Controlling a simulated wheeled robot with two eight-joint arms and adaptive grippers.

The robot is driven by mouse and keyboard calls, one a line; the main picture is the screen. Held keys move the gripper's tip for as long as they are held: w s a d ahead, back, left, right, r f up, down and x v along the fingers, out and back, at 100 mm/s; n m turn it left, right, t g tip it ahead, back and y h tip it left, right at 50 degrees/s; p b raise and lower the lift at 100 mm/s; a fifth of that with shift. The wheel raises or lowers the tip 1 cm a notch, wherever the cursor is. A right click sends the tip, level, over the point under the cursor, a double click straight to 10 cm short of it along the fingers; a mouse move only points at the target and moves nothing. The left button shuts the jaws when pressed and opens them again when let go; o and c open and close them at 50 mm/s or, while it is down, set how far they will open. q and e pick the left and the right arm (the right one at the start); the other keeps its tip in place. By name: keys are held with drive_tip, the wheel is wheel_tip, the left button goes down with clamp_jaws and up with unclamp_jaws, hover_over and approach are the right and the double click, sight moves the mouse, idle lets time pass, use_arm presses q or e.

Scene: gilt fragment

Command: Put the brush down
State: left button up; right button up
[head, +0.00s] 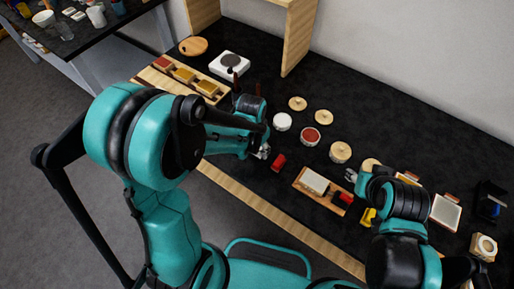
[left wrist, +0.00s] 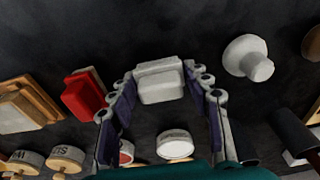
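My left gripper (head: 262,152) is low over the black table, just left of a small red block (head: 279,162). In the left wrist view its fingers (left wrist: 160,80) stand apart. A pale stepped block (left wrist: 158,90) fills the gap between the fingertips; I cannot tell whether it is gripped or lies beyond them. I cannot make out a brush for certain. My right gripper (head: 350,175) is above the right end of a wooden tray (head: 302,187) holding a white pad (head: 314,182). Its fingers are too small to read, and a red item (head: 345,197) shows just below it.
A white jar (head: 282,122), a red-topped jar (head: 310,136) and several wooden-lidded jars (head: 340,152) stand behind the grippers. A pale knobbed piece (left wrist: 248,57) lies beside the left gripper. A wooden rack (head: 180,75) and white hotplate (head: 230,65) are at the back left.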

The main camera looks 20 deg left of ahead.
sight(255, 153)
use_arm(q)
drive_tip(key=shift+o, duration=1)
drive_tip(key=shift+r, duration=0.25)
wheel_tip(255, 153, up, 11)
drive_tip(key=s+p, duration=0.1)
drive_tip(key=p, duration=0.3)
drive_tip(key=s+a+r+n+t, duration=0.4)
drive_tip(key=s+r+t, duration=0.1)
drive_tip(key=s+r, duration=0.3)
drive_tip(key=shift+s+a+r+t+p, duration=0.3)
drive_tip(key=shift+s+a+r+t, duration=0.1)
drive_tip(key=shift+s, duration=0.25)
